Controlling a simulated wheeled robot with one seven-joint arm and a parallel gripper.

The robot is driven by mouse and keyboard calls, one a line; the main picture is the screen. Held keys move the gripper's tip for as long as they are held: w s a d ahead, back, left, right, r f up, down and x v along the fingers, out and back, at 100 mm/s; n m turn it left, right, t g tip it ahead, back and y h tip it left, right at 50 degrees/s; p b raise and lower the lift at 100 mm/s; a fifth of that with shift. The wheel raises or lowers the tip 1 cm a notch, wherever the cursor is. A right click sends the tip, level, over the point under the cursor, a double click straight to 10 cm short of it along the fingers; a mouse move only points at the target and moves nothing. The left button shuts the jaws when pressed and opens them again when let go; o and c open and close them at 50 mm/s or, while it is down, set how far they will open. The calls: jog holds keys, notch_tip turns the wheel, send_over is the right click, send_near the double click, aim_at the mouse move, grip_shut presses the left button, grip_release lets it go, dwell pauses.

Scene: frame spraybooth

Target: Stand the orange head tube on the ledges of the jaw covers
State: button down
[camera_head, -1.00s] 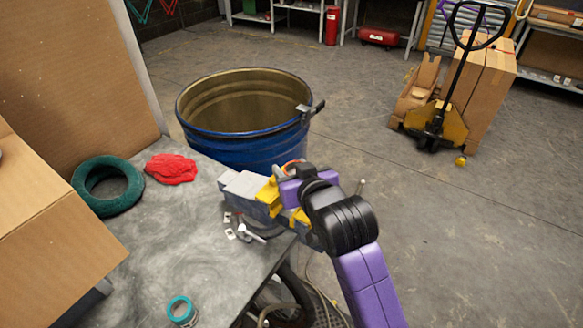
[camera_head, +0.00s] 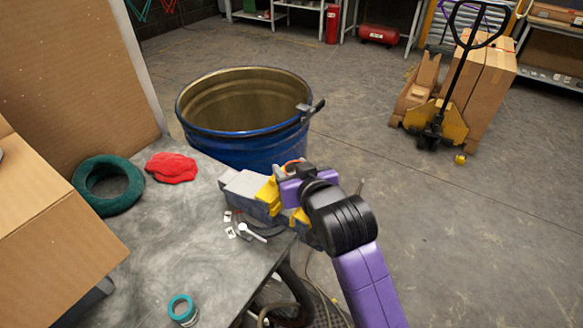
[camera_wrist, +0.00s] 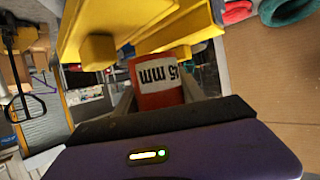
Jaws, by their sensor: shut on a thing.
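The orange head tube (camera_wrist: 158,92) carries a white "45 mm" label, upside down in the wrist view. My gripper (camera_wrist: 160,100) is shut on it, with a finger on either side. In the head view my gripper (camera_head: 296,176) is over the vise, and only a small bit of orange shows behind it. The yellow jaw covers (camera_head: 268,193) sit on the grey vise (camera_head: 242,184) at the bench corner. In the wrist view the jaw covers (camera_wrist: 135,25) are close to the tube's far end. I cannot tell whether the tube touches their ledges.
A blue drum (camera_head: 245,150) stands just behind the vise. The bench (camera_head: 165,245) holds a red cloth (camera_head: 171,168), a dark green ring (camera_head: 108,186), a teal-rimmed roll (camera_head: 181,308) and small white parts near the vise. A cardboard box (camera_head: 50,235) is at left.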

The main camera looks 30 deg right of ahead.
jog(key=shift+f, duration=0.4)
jog(key=c, duration=0.9)
grip_release()
jog(key=shift+o, duration=1.4)
jog(key=shift+s, duration=0.1)
notch_tip(320, 180, up, 3)
jog(key=b, duration=0.2)
send_over(299, 214)
jog(key=w+d, duration=0.2)
jog(key=shift+s+a, duration=0.15)
jog(key=shift+s, duration=0.05)
jog(key=shift+r, duration=0.1)
